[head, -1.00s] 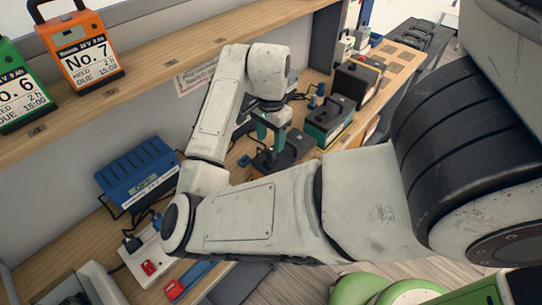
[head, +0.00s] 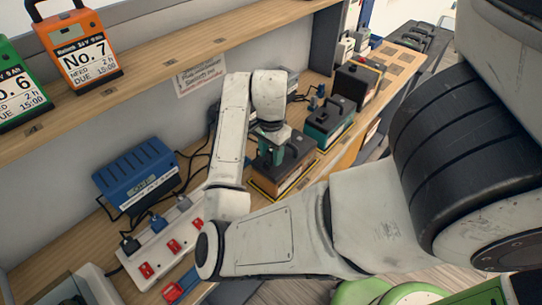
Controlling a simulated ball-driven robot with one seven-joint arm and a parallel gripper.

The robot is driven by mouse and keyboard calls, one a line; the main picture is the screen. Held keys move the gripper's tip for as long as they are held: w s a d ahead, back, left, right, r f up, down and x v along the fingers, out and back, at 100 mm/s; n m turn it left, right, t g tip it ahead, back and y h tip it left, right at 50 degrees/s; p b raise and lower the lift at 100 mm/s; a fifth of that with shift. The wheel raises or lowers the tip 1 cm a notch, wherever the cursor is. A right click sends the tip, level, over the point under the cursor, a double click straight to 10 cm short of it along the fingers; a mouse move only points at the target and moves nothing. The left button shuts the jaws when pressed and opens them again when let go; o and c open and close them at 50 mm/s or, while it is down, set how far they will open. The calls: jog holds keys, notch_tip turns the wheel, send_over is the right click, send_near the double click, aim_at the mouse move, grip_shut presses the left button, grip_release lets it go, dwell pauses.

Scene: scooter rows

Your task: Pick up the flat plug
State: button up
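My gripper (head: 271,150), with green fingers, points down at the near side of a black-topped battery box (head: 291,165) on the bench. I cannot tell whether its fingers are apart or hold anything. A white power strip (head: 155,262) carries a black plug (head: 130,245), a blue plug (head: 157,222) and a grey plug (head: 183,203) in a row, left of my arm. Small blue plugs or connectors (head: 314,103) sit farther back on the bench. I cannot tell which of these is the flat plug; it may be hidden behind my arm.
A blue charger (head: 138,175) with dark cables stands against the wall behind the strip. A teal-and-black box (head: 330,120) and a black box (head: 357,85) stand farther along the bench. A wooden shelf (head: 190,65) above holds an orange pack (head: 78,55) and a green pack (head: 18,95).

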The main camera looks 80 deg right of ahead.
grip_shut()
jog(key=shift+r, duration=0.1)
